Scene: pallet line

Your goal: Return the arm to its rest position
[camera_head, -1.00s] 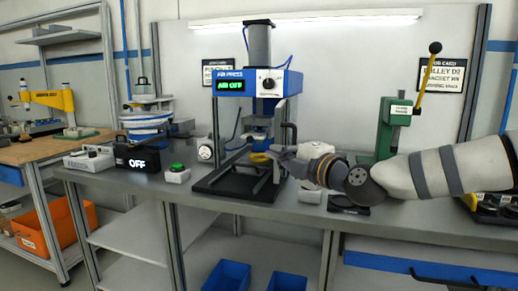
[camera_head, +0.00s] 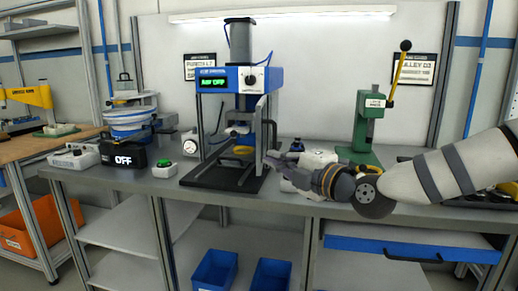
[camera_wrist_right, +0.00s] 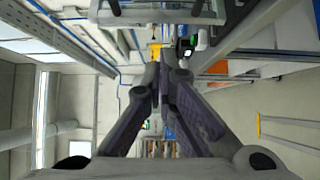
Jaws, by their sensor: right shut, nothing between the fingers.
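My right arm comes in from the right in the head view. Its gripper (camera_head: 272,160) is at the right front edge of the blue air press (camera_head: 240,79), outside its frame. In the right wrist view my right gripper (camera_wrist_right: 160,88) has its fingers together with nothing held. The press display reads "AIR OFF". A yellow ring-like part (camera_head: 243,150) sits inside the press, apart from the fingers. My left gripper is not in view.
A green lever press (camera_head: 369,125) stands on the bench (camera_head: 130,178) behind my right arm. A white block (camera_head: 318,160) lies behind the wrist. Blue bins (camera_head: 215,270) are below.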

